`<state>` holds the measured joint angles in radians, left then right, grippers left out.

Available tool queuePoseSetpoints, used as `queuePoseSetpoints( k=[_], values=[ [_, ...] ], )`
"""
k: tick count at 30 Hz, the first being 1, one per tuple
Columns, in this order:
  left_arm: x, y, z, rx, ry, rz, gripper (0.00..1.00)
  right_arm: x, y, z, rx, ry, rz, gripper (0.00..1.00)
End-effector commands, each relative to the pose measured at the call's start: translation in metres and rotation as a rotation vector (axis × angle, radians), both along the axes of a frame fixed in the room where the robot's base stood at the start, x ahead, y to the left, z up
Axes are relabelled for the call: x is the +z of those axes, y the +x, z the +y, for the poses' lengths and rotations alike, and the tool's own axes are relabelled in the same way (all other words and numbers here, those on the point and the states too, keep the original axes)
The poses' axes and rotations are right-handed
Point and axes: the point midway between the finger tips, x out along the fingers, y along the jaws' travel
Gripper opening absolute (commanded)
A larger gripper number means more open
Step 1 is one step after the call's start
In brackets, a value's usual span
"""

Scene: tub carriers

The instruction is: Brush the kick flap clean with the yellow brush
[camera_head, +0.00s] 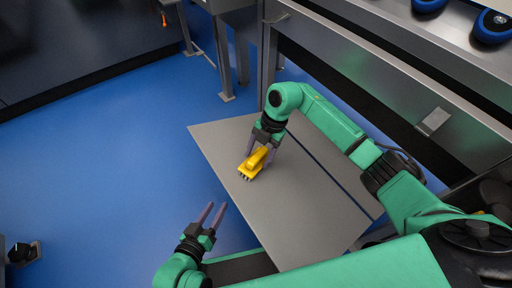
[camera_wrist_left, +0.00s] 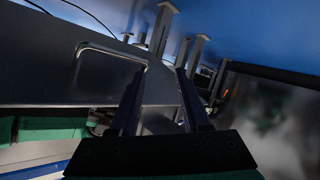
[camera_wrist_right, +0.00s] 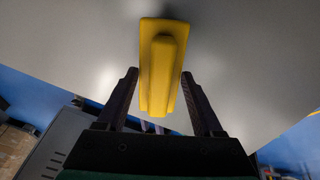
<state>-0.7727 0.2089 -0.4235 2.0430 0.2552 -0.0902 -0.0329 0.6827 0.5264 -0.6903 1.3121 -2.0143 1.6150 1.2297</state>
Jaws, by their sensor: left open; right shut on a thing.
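The kick flap (camera_head: 308,205) is a grey flat panel in the middle of the head view, above the blue floor. The yellow brush (camera_head: 252,168) is at the flap's upper left part, bristles toward it; I cannot tell whether they touch. My right gripper (camera_head: 265,147) is shut on the brush's handle. In the right wrist view the brush (camera_wrist_right: 162,65) lies between the fingers (camera_wrist_right: 160,100), with the grey flap surface (camera_wrist_right: 235,60) behind it. My left gripper (camera_head: 210,216) is open and empty, left of the flap's lower edge. No dirt is clearly visible on the flap.
A steel frame with a conveyor (camera_head: 400,75) runs along the upper right, with blue-rimmed wheels (camera_head: 492,27) on top. Metal legs (camera_head: 222,65) stand behind the flap. A small dark device (camera_head: 24,253) is on the floor at far left. The blue floor (camera_head: 110,170) at left is clear.

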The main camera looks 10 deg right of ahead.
Motion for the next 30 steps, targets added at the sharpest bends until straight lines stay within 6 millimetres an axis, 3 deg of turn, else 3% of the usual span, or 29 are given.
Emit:
queuePoseSetpoints(
  k=[1, 5, 16, 30],
  values=[
    [0.013, 0.000, 0.000, 0.000, 0.000, 0.000, 0.47, 0.005, -0.006, -0.003, 0.000, -0.003, 0.005, 0.24],
    [0.024, 0.000, 0.000, 0.001, -0.001, 0.000, 0.47, 0.005, -0.018, -0.007, 0.000, -0.001, 0.004, 0.24],
    [0.026, 0.000, -0.001, 0.001, -0.001, 0.000, 0.47, 0.004, -0.020, -0.009, 0.000, 0.001, 0.000, 0.24],
    [0.080, 0.000, -0.001, 0.001, -0.001, 0.000, 0.47, 0.059, -0.013, -0.026, -0.001, 0.000, -0.001, 0.24]
  ],
)
